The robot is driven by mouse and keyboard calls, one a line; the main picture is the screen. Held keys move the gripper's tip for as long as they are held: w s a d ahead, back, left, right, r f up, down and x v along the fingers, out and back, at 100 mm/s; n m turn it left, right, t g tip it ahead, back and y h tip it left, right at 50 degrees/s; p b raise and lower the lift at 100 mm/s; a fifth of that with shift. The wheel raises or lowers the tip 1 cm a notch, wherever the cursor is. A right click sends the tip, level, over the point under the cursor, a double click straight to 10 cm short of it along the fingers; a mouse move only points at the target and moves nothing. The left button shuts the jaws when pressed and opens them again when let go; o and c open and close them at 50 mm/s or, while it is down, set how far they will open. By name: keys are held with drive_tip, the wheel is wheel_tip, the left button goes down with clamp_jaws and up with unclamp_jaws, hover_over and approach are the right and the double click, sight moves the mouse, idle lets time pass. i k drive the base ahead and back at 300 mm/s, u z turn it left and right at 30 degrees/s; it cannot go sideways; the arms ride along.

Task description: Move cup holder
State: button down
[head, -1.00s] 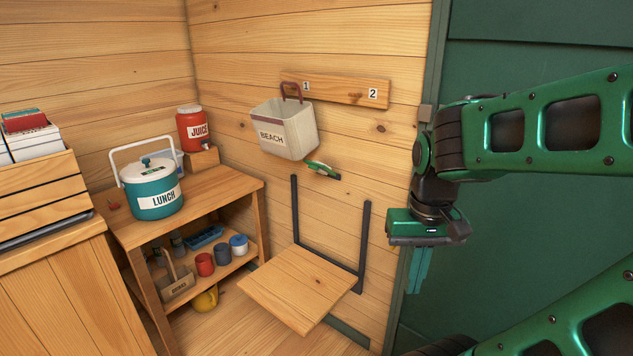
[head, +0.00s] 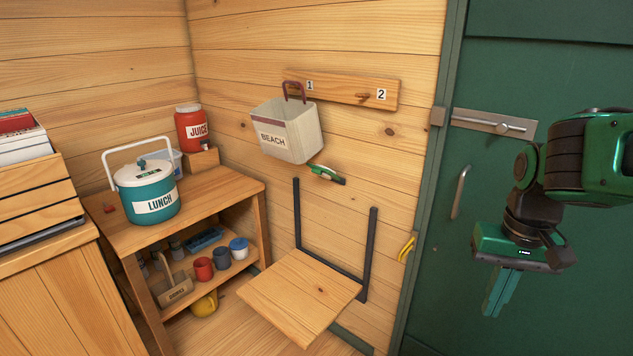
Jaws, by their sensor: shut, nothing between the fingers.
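On the lower shelf of the wooden table (head: 230,187) stands a small wooden caddy (head: 177,288) with an upright handle and a label too small to read. It may be the cup holder; I cannot tell for sure. A red mug (head: 203,268), a blue-grey mug (head: 222,258) and a blue-and-white cup (head: 239,247) stand to its right, and a yellow mug (head: 205,303) is below. My gripper (head: 492,308) is shut and empty, pointing down in front of the green door, far to the right of the shelf.
A fold-down wooden seat (head: 300,295) juts from the wall between the shelf and my gripper. A LUNCH cooler (head: 147,190) and JUICE jug (head: 191,128) stand on the table. A BEACH bag (head: 287,130) hangs from hook 1. The door has a bolt (head: 495,123) and handle (head: 460,192).

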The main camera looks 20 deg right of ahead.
sight(324, 172)
drive_tip(key=u, duration=0.05)
drive_tip(key=i, duration=1)
drive_tip(key=z, duration=0.1)
